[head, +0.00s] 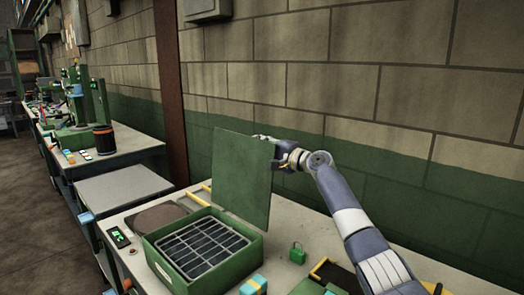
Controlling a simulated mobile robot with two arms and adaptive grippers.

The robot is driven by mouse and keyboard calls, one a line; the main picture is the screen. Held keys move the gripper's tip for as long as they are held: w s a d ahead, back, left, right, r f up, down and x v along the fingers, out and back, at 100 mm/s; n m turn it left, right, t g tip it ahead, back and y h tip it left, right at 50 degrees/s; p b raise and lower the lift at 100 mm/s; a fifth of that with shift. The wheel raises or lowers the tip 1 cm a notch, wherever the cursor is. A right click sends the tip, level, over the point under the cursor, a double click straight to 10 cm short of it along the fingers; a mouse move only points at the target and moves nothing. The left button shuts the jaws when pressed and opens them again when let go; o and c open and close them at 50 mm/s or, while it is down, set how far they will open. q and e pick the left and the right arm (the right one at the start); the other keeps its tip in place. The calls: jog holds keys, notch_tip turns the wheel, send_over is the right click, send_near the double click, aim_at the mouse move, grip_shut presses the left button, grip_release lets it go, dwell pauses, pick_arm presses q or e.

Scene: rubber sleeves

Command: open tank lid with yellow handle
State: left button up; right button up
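The green tank (240,262) sits on the workbench, with a dark metal grid (205,247) showing inside. Its flat green lid (241,178) stands raised, close to upright, at the back right of the tank. I cannot make out a yellow handle on the lid's visible face. My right gripper (268,139) is at the lid's upper right edge, partly hidden behind it. Whether its fingers are closed on anything is hidden. My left gripper is not in view.
A round brown plate (157,218) and a yellow bar (196,199) lie behind the tank. A green padlock (297,253) and a blue-and-yellow block (254,285) are at its right. A small green display (119,237) is at its left. The brick wall (400,160) stands behind the bench.

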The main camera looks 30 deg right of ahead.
jog(key=v, duration=1.2)
dwell(0.4)
